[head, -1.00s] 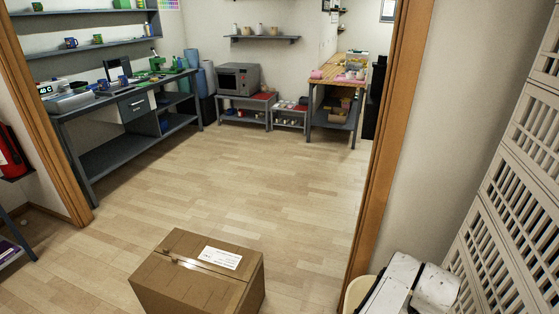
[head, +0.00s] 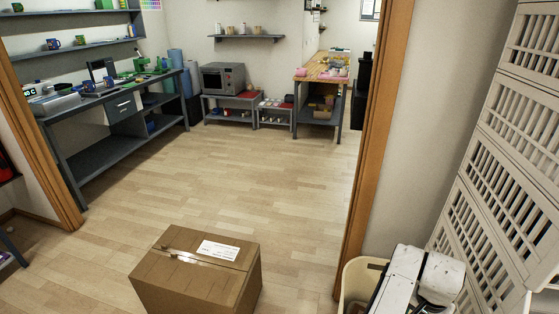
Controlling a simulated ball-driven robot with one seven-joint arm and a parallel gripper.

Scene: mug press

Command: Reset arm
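My arm, white and scuffed with black parts, shows at the bottom right of the head view. Its links are folded low over a cream bin (head: 352,282). My gripper cannot be made out; its fingers do not show in this frame. A closed brown cardboard box (head: 180,283) with a white label stands on the floor at the bottom middle, left of my arm and apart from it.
A wooden door frame (head: 374,150) stands ahead, right of the middle. Stacked pale slatted crates (head: 500,150) rise on the right, close to my arm. A grey workbench (head: 100,160) lines the left wall. The wooden floor (head: 240,180) beyond the box is clear.

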